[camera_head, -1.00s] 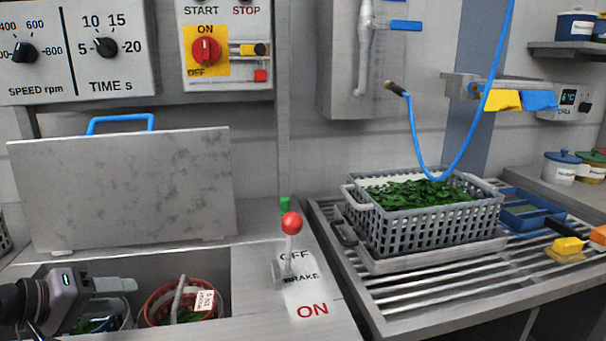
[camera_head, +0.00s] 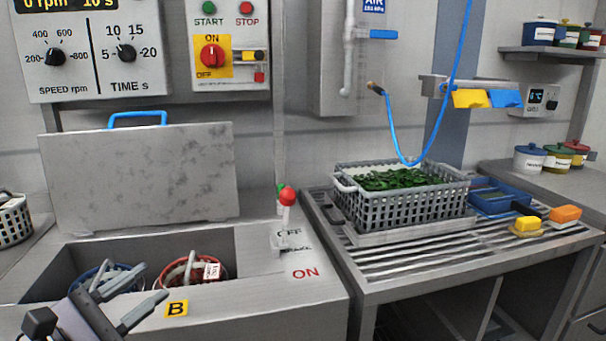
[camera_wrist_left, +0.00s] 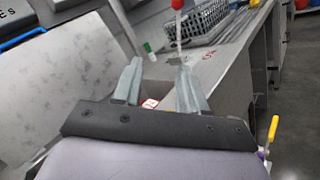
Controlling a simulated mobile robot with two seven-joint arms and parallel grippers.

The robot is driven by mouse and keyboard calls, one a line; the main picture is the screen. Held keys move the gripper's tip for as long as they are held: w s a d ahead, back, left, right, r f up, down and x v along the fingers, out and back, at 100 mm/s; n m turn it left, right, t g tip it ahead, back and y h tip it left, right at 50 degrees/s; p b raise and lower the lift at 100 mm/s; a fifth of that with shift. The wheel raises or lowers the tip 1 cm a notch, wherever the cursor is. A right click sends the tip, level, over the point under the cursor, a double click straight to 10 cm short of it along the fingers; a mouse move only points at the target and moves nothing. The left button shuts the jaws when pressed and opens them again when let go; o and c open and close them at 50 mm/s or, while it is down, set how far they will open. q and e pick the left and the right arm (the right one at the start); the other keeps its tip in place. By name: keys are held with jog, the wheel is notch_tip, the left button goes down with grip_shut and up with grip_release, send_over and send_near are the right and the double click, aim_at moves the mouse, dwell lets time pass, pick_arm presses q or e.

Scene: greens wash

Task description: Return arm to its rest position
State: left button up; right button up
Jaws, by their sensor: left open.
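My left gripper (camera_head: 124,295) is at the lower left of the head view, in front of the open-lidded metal basin. Its two fingers are apart with nothing between them. It also shows open in the left wrist view (camera_wrist_left: 158,92). Behind it in the basin (camera_head: 250,250) are a blue basket (camera_head: 112,270), partly hidden by the fingers, and a red basket (camera_head: 218,268) with a white tag. The grey lid (camera_head: 140,180) with a blue handle stands raised. My right gripper is not in view.
A red-knobbed brake lever (camera_head: 287,197) stands right of the basin. A grey crate of greens (camera_head: 400,207) sits on the slatted drainboard (camera_head: 390,265). A blue hose (camera_head: 396,130) hangs above it. A white basket (camera_head: 14,222) stands at far left. Yellow and orange sponges (camera_head: 526,225) lie at right.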

pick_arm(q)
jog(key=s+a+f+n+g+y, duration=0.15)
jog(key=f+n+y, duration=0.3)
jog(key=n, duration=0.75)
jog(key=s+a+f+n+y, duration=0.3)
jog(key=f+n+y, duration=0.15)
jog(key=n, duration=0.65)
jog(key=s+a+f+n+y, duration=0.25)
jog(key=n+y, duration=0.35)
jog(key=n, duration=0.6)
jog(key=s+d+f+n+g+h, duration=0.2)
jog(key=s+d+f+n+g, duration=0.25)
jog(key=s+f+n, duration=0.3)
jog(key=s+d+f+n+g+h, duration=0.25)
jog(key=s+f+n+g, duration=0.35)
jog(key=s, duration=0.3)
jog(key=w+d+f+t+h, duration=0.2)
jog(key=w+d+f+t, duration=0.3)
jog(key=w+f+t, duration=0.15)
notch_tip(320, 180, up, 10)
jog(key=a+p, duration=0.1)
jog(key=p, duration=1.1)
jog(key=shift+s+m, duration=0.3)
jog(key=shift+m, duration=0.05)
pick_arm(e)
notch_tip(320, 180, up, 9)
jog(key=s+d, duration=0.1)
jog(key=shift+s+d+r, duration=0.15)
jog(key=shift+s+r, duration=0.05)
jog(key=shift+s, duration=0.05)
